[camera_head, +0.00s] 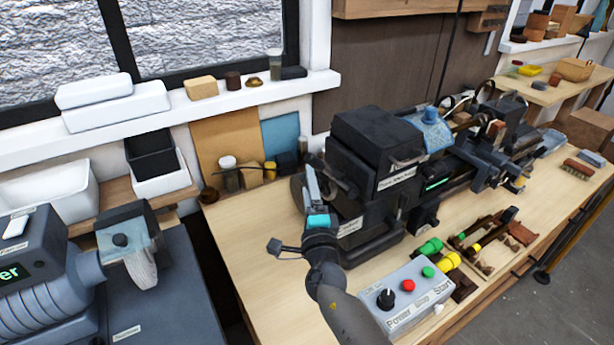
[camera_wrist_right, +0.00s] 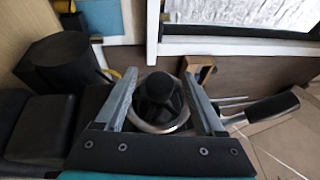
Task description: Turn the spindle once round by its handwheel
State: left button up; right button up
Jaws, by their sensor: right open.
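The handwheel's pale metal rim (camera_wrist_right: 165,128) and dark hub (camera_wrist_right: 158,90) show between my right gripper's fingers in the right wrist view. A crank handle with a black grip (camera_wrist_right: 272,107) sticks out to the right. My right gripper (camera_head: 310,170) is open at the left end of the dark lathe headstock (camera_head: 378,150); it also shows in the right wrist view (camera_wrist_right: 159,75). Its fingers lie on either side of the hub; I cannot tell whether they touch it. In the head view the gripper hides most of the handwheel. My left gripper is not in view.
A grey control box (camera_head: 408,290) with knobs and buttons stands at the bench's front. Yellow and green handled tools (camera_head: 448,260) lie near it. Jars and small blocks (camera_head: 245,175) stand behind the gripper. A grey machine (camera_head: 45,270) is on the left.

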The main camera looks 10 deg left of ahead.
jog(key=shift+b+x, duration=0.45)
jog(key=shift+x, duration=1.4)
jog(key=shift+c, duration=0.3)
grip_shut()
